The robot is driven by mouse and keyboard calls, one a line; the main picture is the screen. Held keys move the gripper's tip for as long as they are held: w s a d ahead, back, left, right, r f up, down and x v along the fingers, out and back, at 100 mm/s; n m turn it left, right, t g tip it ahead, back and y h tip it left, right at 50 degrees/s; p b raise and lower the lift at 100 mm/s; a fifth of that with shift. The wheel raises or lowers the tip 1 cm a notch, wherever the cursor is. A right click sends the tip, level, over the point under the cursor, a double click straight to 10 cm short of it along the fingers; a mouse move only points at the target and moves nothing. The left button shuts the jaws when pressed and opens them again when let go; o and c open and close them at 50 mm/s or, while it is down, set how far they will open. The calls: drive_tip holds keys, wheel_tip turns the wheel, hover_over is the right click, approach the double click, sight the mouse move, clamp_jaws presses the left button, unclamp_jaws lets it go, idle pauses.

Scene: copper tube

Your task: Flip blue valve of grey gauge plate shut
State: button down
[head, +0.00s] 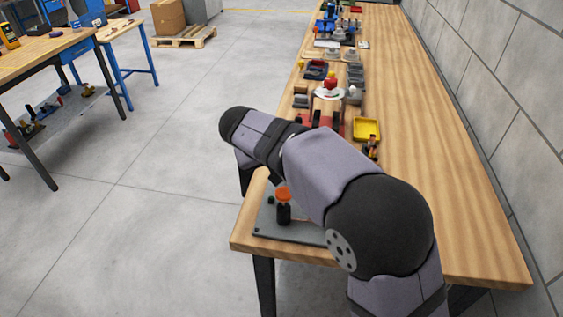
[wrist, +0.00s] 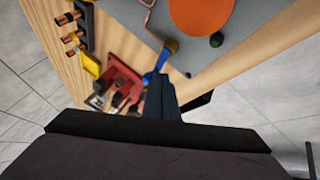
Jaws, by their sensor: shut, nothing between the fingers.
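The grey gauge plate (head: 268,222) lies on the near end of the bench, partly hidden by my arm. An orange-topped gauge (head: 284,195) stands on it; in the wrist view its orange disc (wrist: 202,12) is at the top. The blue valve (wrist: 161,60) shows in the wrist view as a blue lever near the plate's edge, below the bent copper tube (wrist: 149,20). My gripper (wrist: 160,80) is shut and empty, its tips close to the lever's lower end in the picture. I cannot tell if they touch. The gripper and valve are hidden in the head view.
A small green knob (wrist: 216,40) sits beside the orange disc. A red fixture (wrist: 122,82) and copper fittings (wrist: 72,35) are left of my fingers. A yellow tray (head: 367,129) and several other items line the bench. The bench's right side along the wall is clear.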

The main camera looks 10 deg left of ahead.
idle(0.3)
drive_tip(key=p+v, duration=0.4)
drive_tip(key=v, duration=0.6)
drive_tip(key=shift+a, duration=0.35)
drive_tip(key=shift+w+d, duration=0.1)
drive_tip(key=shift+w, duration=0.1)
